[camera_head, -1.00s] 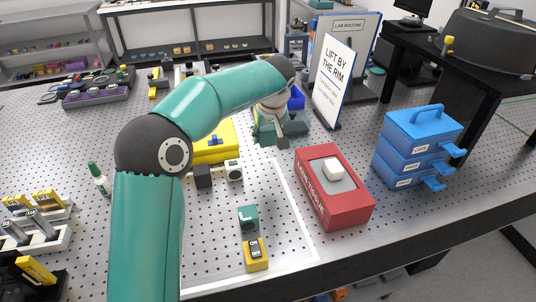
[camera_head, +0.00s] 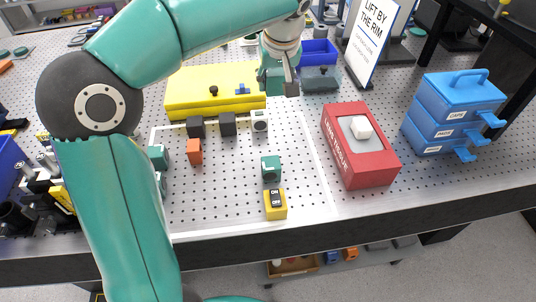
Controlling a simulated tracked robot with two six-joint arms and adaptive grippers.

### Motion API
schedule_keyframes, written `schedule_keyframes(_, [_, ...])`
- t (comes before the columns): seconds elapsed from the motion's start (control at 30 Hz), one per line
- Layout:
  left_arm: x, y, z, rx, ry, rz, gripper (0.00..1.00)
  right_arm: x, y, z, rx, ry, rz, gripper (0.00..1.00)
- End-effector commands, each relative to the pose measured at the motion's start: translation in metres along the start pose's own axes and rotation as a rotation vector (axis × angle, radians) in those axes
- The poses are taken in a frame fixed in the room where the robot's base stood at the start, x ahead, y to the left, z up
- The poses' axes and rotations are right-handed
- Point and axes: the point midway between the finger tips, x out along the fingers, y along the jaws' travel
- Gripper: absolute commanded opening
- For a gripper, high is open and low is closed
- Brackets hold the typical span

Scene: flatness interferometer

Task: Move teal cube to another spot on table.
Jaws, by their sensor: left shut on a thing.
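My left gripper (camera_head: 289,84) is at the upper middle, beside the right end of the yellow box. It is shut on a teal block (camera_head: 271,80) that looks like a teal cube, partly hidden by the finger and wrist. I cannot tell its height above the table. Another small teal block (camera_head: 271,168) stands on the perforated table (camera_head: 235,195), behind a yellow-and-black ON switch block (camera_head: 275,204). A further teal block (camera_head: 158,157) is at the left, partly hidden by my left arm. My right gripper is not in view.
A red tissue box (camera_head: 360,155) and blue drawers (camera_head: 455,115) stand right.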

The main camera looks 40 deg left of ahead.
Motion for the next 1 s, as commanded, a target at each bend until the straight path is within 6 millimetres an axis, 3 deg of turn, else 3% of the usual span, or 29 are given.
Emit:
schedule_keyframes(0.13, [-0.013, -0.021, 0.012, 0.006, 0.003, 0.007, 0.0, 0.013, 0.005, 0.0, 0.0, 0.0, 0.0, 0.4])
schedule_keyframes(0.27, [-0.01, -0.024, 0.015, 0.008, -0.001, 0.001, 0.0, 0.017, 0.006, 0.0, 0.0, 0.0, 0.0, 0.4])
schedule_keyframes(0.7, [0.09, -0.024, 0.057, 0.01, -0.005, -0.002, 0.0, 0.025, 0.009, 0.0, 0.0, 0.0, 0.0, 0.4])
schedule_keyframes(0.83, [0.111, -0.023, 0.065, 0.01, -0.003, 0.001, 0.0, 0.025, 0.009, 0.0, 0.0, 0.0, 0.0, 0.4])
schedule_keyframes(1.0, [0.124, -0.023, 0.069, 0.009, 0.0, 0.001, 0.0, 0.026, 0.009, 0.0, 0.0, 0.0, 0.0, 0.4])
